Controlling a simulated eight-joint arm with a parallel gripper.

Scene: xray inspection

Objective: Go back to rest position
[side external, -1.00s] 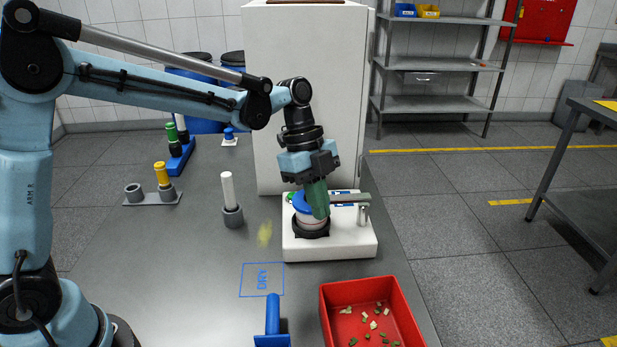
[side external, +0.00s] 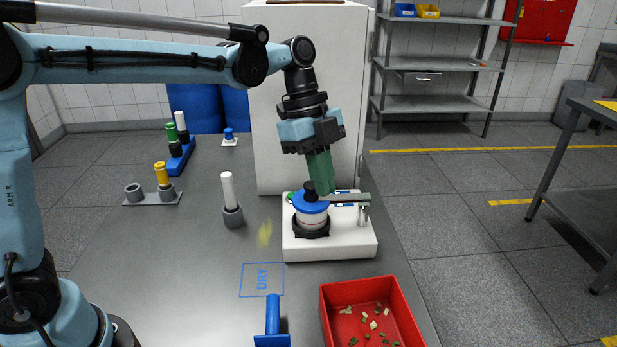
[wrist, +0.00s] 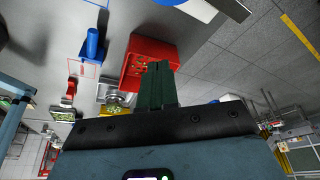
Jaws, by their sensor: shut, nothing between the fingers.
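My gripper (side external: 320,190) is shut and empty, with its green fingers pointing down. It is just above and slightly right of the blue-lidded white container (side external: 311,217), whose dark knob is close to the fingertips; I cannot tell whether they touch. The container stands in a dark ring on the white device (side external: 345,246), which has a grey arm reaching across from a post at its right. In the wrist view, my shut fingers (wrist: 157,85) show at the middle, in front of the red bin.
A red bin (side external: 348,302) with small green and pale pieces stands at the front, beside a blue-handled tool (side external: 272,325). A white rod in a grey holder (side external: 232,215) stands left of the device. A tall white cabinet (side external: 305,100) is behind. The table's middle is mostly clear.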

